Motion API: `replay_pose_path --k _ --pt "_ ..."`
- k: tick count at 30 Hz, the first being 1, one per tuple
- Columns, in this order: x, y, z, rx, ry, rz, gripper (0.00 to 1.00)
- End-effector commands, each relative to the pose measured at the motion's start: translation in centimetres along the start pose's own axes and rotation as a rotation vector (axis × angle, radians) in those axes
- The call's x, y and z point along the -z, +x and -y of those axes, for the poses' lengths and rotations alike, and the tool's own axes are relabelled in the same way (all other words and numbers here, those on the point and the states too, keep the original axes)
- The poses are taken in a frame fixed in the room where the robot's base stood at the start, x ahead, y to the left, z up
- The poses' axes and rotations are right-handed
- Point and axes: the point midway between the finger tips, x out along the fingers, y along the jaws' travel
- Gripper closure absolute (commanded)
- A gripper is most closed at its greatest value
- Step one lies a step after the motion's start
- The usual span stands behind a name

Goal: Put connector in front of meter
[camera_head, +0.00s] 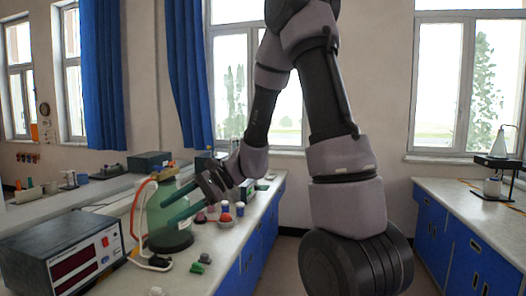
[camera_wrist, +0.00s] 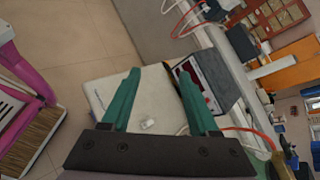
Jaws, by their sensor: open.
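The meter (camera_head: 75,258) is a dark box with a light front panel and red displays, at the lower left of the head view. It also shows in the wrist view (camera_wrist: 208,84), tilted by the camera angle. A small white piece (camera_head: 157,291) lies on the counter right of the meter; a small white piece also shows between my fingers in the wrist view (camera_wrist: 148,124). A small green piece (camera_head: 202,259) lies farther right. I cannot tell which is the connector. My gripper (camera_head: 164,207) is open and empty above the counter, its green fingers near the glass vessel.
A green glass vessel (camera_head: 168,222) with an orange tube stands on the counter (camera_head: 213,272) behind the meter. Small coloured jars (camera_head: 225,215) stand beyond. Another blue-fronted counter (camera_head: 455,235) is at the right.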

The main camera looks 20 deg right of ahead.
Motion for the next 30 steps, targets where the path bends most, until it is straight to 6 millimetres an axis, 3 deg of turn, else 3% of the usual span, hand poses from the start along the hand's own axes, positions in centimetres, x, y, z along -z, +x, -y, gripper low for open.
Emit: replay_pose_path --k 1,6,18,24,30 --pt "-1.6 -1.6 -0.3 -0.034 -0.082 -0.040 0.39" --pt "-4.8 -6.5 -2.6 -0.165 -0.325 -0.214 0.39" --pt "-8.9 -19.8 -6.1 -0.338 -0.802 -0.792 0.39" --pt "-10.1 -23.6 -6.7 -0.358 -0.902 -0.967 0.39" --pt "-10.3 -24.2 -6.8 -0.363 -0.917 -0.997 0.39"
